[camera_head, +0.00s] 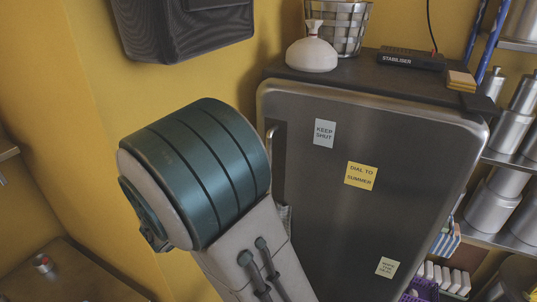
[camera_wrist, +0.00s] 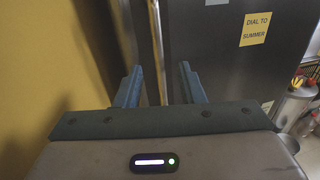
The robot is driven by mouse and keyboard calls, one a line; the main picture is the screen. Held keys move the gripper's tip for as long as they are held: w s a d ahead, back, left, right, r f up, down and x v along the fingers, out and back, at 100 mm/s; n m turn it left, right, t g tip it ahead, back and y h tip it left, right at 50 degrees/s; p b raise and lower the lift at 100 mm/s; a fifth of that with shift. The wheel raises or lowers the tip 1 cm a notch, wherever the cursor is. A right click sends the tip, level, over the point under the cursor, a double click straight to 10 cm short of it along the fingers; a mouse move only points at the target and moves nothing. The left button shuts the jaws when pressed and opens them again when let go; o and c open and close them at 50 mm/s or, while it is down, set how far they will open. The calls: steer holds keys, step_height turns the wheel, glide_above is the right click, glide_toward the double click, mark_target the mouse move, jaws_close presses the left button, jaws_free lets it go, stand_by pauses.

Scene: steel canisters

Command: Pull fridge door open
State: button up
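The fridge door (camera_head: 420,150) is a dark steel panel that looks shut in the head view, with notes on it. Its handle (camera_head: 271,133) is a vertical bar at the door's left edge; my arm hides the lower part. In the wrist view the door (camera_wrist: 215,50) fills the upper middle and the handle (camera_wrist: 156,30) runs down as a thin bar. My gripper (camera_wrist: 160,66) is open, its fingers pointing at the door, one on each side of the handle bar in the picture. I see gaps on both sides; the depth is hard to tell. My arm hides the gripper in the head view.
On the fridge top stand a white bag-like object (camera_head: 312,54), a metal basket (camera_head: 350,27) and a black stabiliser box (camera_head: 411,58). Shelves with steel canisters (camera_head: 509,130) are on the right. A yellow wall (camera_head: 100,100) is close on the left.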

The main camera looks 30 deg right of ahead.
steer(key=p+x, duration=0.2)
steer(key=x, duration=1.1)
steer(key=shift+w+d+r+p, duration=0.2)
steer(key=shift+w+p, duration=0.1)
steer(key=shift+w, duration=0.1)
jaws_close()
